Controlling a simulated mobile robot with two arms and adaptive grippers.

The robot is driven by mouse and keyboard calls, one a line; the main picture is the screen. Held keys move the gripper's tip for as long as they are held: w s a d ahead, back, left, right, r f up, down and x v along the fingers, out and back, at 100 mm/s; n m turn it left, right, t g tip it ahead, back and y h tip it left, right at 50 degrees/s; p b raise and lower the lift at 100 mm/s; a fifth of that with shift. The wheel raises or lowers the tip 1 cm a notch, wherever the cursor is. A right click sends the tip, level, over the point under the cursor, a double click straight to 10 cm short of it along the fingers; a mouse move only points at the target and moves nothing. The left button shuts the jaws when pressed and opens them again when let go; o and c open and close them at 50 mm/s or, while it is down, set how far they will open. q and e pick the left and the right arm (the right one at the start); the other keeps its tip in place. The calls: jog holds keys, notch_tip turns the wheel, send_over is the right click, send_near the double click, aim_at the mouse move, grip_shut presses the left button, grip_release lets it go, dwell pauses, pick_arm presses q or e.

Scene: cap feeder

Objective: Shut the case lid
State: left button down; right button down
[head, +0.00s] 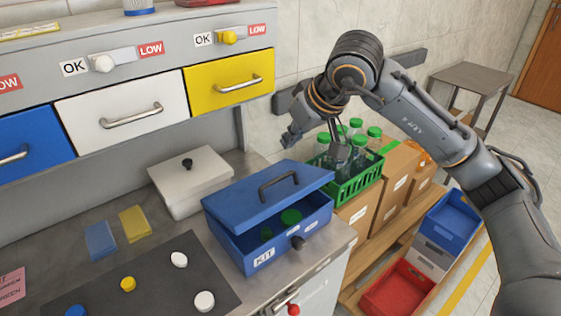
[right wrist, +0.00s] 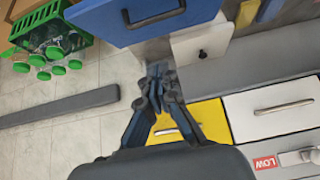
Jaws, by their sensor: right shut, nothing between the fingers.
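The blue case (head: 285,248) marked KIT stands on the grey counter. Its blue lid (head: 240,200), with a dark handle on top, is raised at the front, leaving a gap. Green pieces show inside through the gap. A dark knob sits on the case's front. My right gripper (head: 291,137) is behind and above the lid, apart from it, shut and empty. In the right wrist view my right gripper (right wrist: 158,88) points toward the lid (right wrist: 110,22), which shows at the top with its handle. My left gripper is not in view.
A white lidded box (head: 190,185) stands left of the case. A green crate (head: 358,188) of green-capped bottles is to the right, close to my right arm. A dark mat (head: 150,270) with several caps lies at front left. Drawers (head: 228,85) are at the back.

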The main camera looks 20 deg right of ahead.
aim_at(292, 201)
jog(key=p+x, duration=0.1)
jog(key=x, duration=0.6)
jog(key=shift+w+a+r, duration=0.1)
jog(key=shift+w+r, duration=0.05)
jog(key=shift+r, duration=0.05)
jog(key=f, duration=0.1)
jog(key=s+f+p, duration=0.1)
jog(key=f, duration=0.1)
jog(key=shift+d+f+p, duration=0.15)
jog(key=shift+d+p, duration=0.1)
jog(key=shift+p, duration=0.05)
jog(key=shift+a+f, duration=0.1)
jog(key=shift+f, duration=0.2)
jog(key=shift+t, duration=0.6)
jog(key=s+f+b, duration=0.1)
jog(key=f+b, duration=0.1)
jog(key=b, duration=0.2)
jog(key=s+d+f+b, duration=0.1)
jog(key=s+f+b, duration=0.1)
jog(key=b, duration=0.3)
jog(key=s+f+b, duration=0.1)
jog(key=f+b, duration=0.2)
jog(key=b, duration=0.2)
jog(key=shift+s+d, duration=0.2)
jog(key=shift+d, duration=0.15)
